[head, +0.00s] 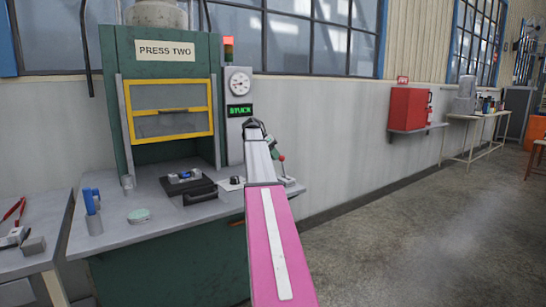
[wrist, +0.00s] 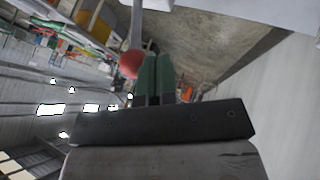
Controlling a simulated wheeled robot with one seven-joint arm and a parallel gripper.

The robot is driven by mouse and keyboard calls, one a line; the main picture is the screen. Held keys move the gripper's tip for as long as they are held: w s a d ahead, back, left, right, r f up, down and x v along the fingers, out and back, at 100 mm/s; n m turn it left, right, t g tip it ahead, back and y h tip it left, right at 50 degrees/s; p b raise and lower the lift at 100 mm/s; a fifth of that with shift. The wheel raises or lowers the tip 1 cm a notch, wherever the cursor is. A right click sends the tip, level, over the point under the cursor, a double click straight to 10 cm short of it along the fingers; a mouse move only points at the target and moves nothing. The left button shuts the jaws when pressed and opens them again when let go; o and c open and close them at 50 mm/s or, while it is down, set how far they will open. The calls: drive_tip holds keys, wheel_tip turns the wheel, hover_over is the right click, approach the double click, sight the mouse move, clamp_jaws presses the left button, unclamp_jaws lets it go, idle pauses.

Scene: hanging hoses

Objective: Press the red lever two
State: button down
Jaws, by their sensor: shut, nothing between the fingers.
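Press two (head: 120,95) is a green machine with a "PRESS TWO" sign (head: 166,50). Its red lever (head: 281,158) is a red ball on a pale shaft, at the right end of the press table. In the wrist view the red ball (wrist: 130,64) is right beside the fingertips, on their left, with its shaft running up the picture. My gripper (wrist: 153,75) has green fingers, shut and empty. In the head view my gripper (head: 271,146) is just up and left of the ball, partly hidden by my arm. I cannot tell whether they touch.
A green display (head: 240,110) reads "STUCK" below a dial gauge (head: 238,82) and red lamp (head: 228,42). The yellow-framed guard (head: 170,110) is raised above a black-handled fixture (head: 190,188). A red box (head: 408,108) sits on a wall shelf. The floor at right is clear.

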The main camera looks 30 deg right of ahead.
sight(283, 157)
drive_tip(key=shift+s+r+t, duration=0.2)
drive_tip(key=shift+s+t, duration=0.2)
drive_tip(key=shift+t, duration=0.3)
drive_tip(key=s+t, duration=0.1)
drive_tip(key=s+r+m+t, duration=0.1)
drive_tip(key=s+t, duration=0.2)
drive_tip(key=shift+s+d+r+y, duration=0.1)
drive_tip(key=shift+d+r+y, duration=0.05)
drive_tip(key=shift+r+y, duration=0.15)
drive_tip(key=shift+s+d+m+t, duration=0.1)
drive_tip(key=shift+s+m+t, duration=0.15)
drive_tip(key=shift+s, duration=0.65)
drive_tip(key=shift+s+d+m+t, duration=0.15)
drive_tip(key=shift+s+t, duration=0.2)
drive_tip(key=shift+s, duration=0.7)
